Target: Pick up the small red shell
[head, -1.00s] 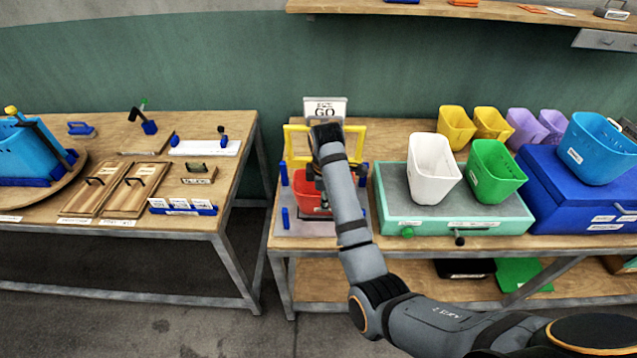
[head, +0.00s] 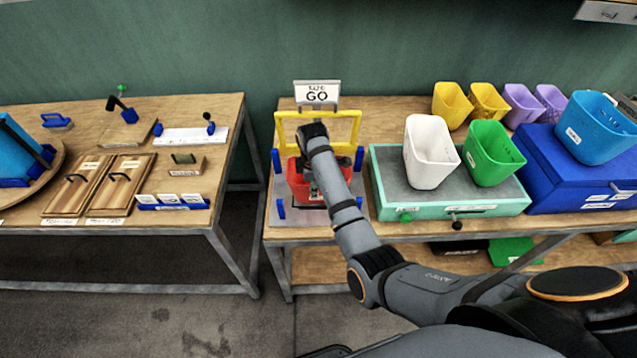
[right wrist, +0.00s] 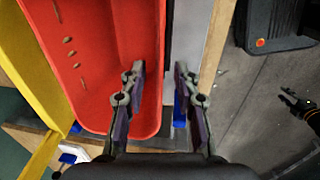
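The small red shell (head: 300,188) sits on the grey base in front of the yellow frame on the right table. It fills the left of the right wrist view (right wrist: 100,60) as an open red tub with small holes in its wall. My right gripper (right wrist: 158,72) points down at the shell, open. One finger is inside the tub and the other is outside, with the shell's wall between them. A gap shows beside the wall, and the forearm hides part of the shell in the head view. My left gripper (right wrist: 290,98) seems to show small at the right wrist view's edge, fingers apart.
The yellow frame (head: 357,130) stands close behind the shell, with a "GO" sign (head: 317,95) behind it. Blue posts (head: 277,162) flank the base. A teal box (head: 390,195) with white (head: 430,155) and green (head: 490,157) tubs stands close on the right.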

